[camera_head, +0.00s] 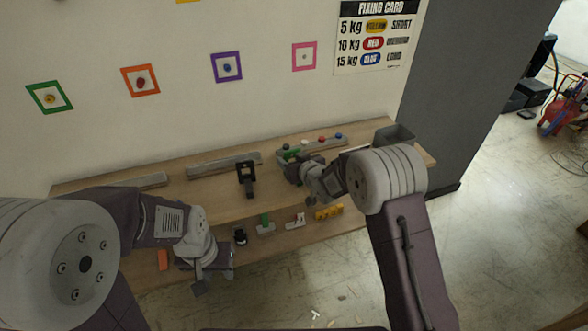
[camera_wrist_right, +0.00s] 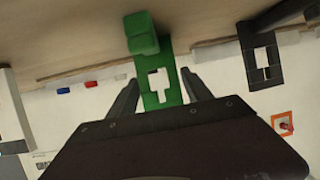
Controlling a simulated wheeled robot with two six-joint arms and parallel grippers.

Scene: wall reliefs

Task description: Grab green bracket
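The green bracket (camera_wrist_right: 158,75), a plate with a cut-out slot and a block at one end, shows in the right wrist view. In the head view the green bracket (camera_head: 289,154) is on the upper shelf, partly hidden by my right arm. My right gripper (camera_wrist_right: 160,82) is open, with one finger on each side of the bracket's plate and narrow gaps seeming to show beside it. It also shows in the head view (camera_head: 296,170). My left gripper (camera_head: 212,280) hangs at the front of the lower shelf, apart from the bracket; its opening is unclear.
A black bracket (camera_head: 246,176) stands left of the green one. A strip with coloured pegs (camera_head: 322,144) lies at the back, and a grey bin (camera_head: 394,135) stands at right. The lower shelf holds yellow pieces (camera_head: 329,212) and other small parts. Coloured frames hang on the wall.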

